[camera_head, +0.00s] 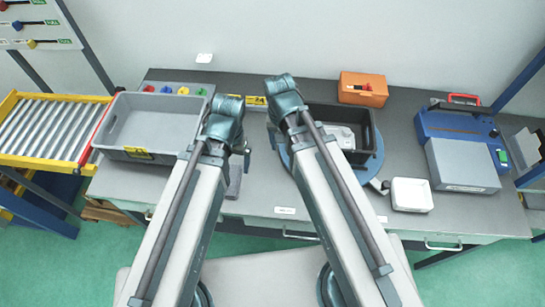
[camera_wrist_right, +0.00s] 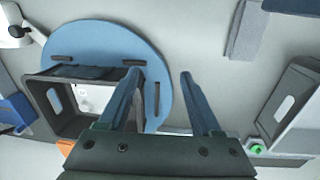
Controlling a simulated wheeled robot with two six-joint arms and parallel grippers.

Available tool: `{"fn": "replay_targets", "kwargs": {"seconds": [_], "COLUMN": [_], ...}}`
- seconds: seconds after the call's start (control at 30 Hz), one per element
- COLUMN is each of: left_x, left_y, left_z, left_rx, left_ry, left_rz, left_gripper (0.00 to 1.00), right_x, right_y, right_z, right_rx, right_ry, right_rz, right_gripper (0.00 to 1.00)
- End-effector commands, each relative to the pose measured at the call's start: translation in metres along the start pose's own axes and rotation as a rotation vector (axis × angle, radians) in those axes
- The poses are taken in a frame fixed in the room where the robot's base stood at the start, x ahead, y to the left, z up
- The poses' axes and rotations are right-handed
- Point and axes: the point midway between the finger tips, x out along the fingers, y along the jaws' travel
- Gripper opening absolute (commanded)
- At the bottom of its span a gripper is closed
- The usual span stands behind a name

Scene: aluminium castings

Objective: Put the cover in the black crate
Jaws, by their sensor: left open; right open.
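The black crate (camera_head: 374,139) stands on a round blue disc on the table, right of centre. A pale metal casting, which looks like the cover (camera_head: 343,136), lies inside it; my right arm hides part of the crate. In the right wrist view the crate (camera_wrist_right: 42,118) is at the left, with part of the casting (camera_wrist_right: 86,98) inside. My right gripper (camera_wrist_right: 157,72) is open and empty, beside the crate above the disc's edge. My left gripper (camera_head: 243,152) is open, between the grey crate and the black crate, with its fingers mostly hidden by the arm.
A grey crate (camera_head: 120,123) stands at the left beside a roller conveyor (camera_head: 40,130). An orange box (camera_head: 363,88) is behind the black crate. A grey pad (camera_head: 234,180) lies near the front.

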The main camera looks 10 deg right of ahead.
Motion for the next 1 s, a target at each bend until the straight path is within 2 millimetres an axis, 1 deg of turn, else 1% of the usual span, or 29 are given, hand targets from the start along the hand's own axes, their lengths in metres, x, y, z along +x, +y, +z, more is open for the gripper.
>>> {"fn": "replay_targets", "kwargs": {"seconds": [0.03, 0.1, 0.2, 0.3, 0.4, 0.63, 0.73, 0.87, 1.0], "left_x": [0.0, 0.0, 0.0, 0.0, 0.0, 0.0, 0.005, 0.024, 0.055], "left_y": [0.0, 0.0, 0.0, 0.0, 0.0, 0.0, 0.001, 0.002, 0.005], "left_z": [0.0, 0.0, 0.0, 0.0, 0.0, 0.0, 0.0, -0.001, -0.003], "left_rx": [0.0, 0.0, 0.0, 0.0, 0.0, 0.0, 0.0, 0.001, 0.004], "left_ry": [0.0, 0.0, 0.0, 0.0, 0.0, 0.0, 0.0, 0.0, 0.0], "left_rz": [0.0, 0.0, 0.0, 0.0, 0.0, 0.0, 0.0, 0.0, -0.001], "left_gripper": [1.0, 1.0, 1.0, 1.0, 1.0, 1.0, 1.0, 1.0, 1.0], "right_x": [-0.001, -0.001, -0.002, -0.002, -0.002, -0.002, 0.002, 0.022, 0.052], "right_y": [-0.007, -0.015, -0.022, -0.025, -0.027, -0.027, -0.027, -0.029, -0.032], "right_z": [0.018, 0.034, 0.048, 0.056, 0.058, 0.057, 0.057, 0.057, 0.057], "right_rx": [-0.135, -0.305, -0.477, -0.574, -0.61, -0.611, -0.61, -0.61, -0.612], "right_ry": [0.003, 0.005, 0.006, 0.006, 0.006, 0.006, 0.006, 0.006, 0.006], "right_rz": [0.006, 0.013, 0.021, 0.026, 0.027, 0.027, 0.027, 0.027, 0.028], "right_gripper": [0.66, 0.66, 0.66, 0.66, 0.66, 0.66, 0.66, 0.66, 0.66]}}
